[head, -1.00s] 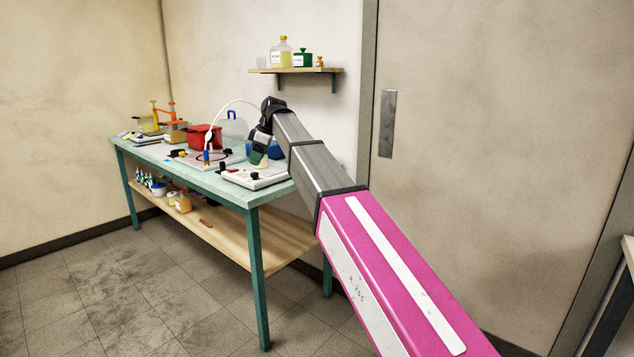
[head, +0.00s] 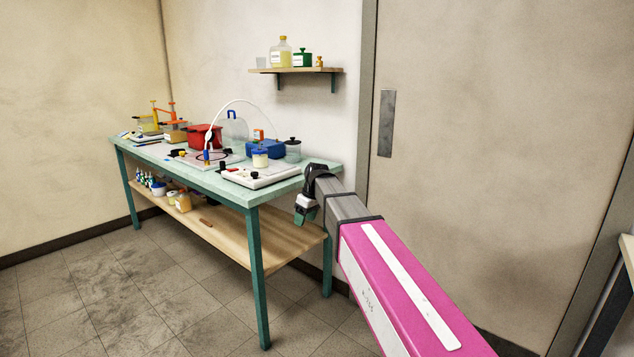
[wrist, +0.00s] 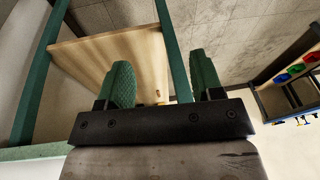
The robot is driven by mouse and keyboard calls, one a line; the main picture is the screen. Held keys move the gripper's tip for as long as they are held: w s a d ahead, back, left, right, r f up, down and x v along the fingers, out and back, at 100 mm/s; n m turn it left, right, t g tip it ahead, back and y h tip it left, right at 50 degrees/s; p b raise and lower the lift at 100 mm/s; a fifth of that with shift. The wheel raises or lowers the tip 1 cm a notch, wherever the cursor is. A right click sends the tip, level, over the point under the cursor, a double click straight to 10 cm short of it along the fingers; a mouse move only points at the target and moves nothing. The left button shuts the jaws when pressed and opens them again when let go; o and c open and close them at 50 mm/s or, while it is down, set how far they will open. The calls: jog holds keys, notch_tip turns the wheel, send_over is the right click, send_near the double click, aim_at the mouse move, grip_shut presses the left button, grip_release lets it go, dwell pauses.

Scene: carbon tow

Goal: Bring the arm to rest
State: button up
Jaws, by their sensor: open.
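My arm, pink with a grey forearm, reaches in from the lower right in the head view. My gripper (head: 306,216) hangs at the right end of the green-legged bench (head: 213,181), just below the level of its top. In the wrist view my gripper (wrist: 160,85) shows two green textured fingers spread apart with nothing between them. The bench's wooden lower shelf (wrist: 120,60) and green legs lie beyond the fingers there. In the head view the fingertips are small and partly hidden behind the wrist.
A wall shelf (head: 297,70) holds bottles. A grey door (head: 500,150) is at right. The floor in front is clear.

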jog(key=s+d+f+m+h, duration=0.2)
jog(key=s+d+f+m, duration=0.8)
jog(key=s+d+f, duration=1.1)
notch_tip(320, 180, down, 2)
jog(key=shift+s+d+f+m+h, duration=0.1)
jog(key=shift+s+d+m+h, duration=0.3)
jog(key=shift+d, duration=0.7)
jog(key=shift+w, duration=0.1)
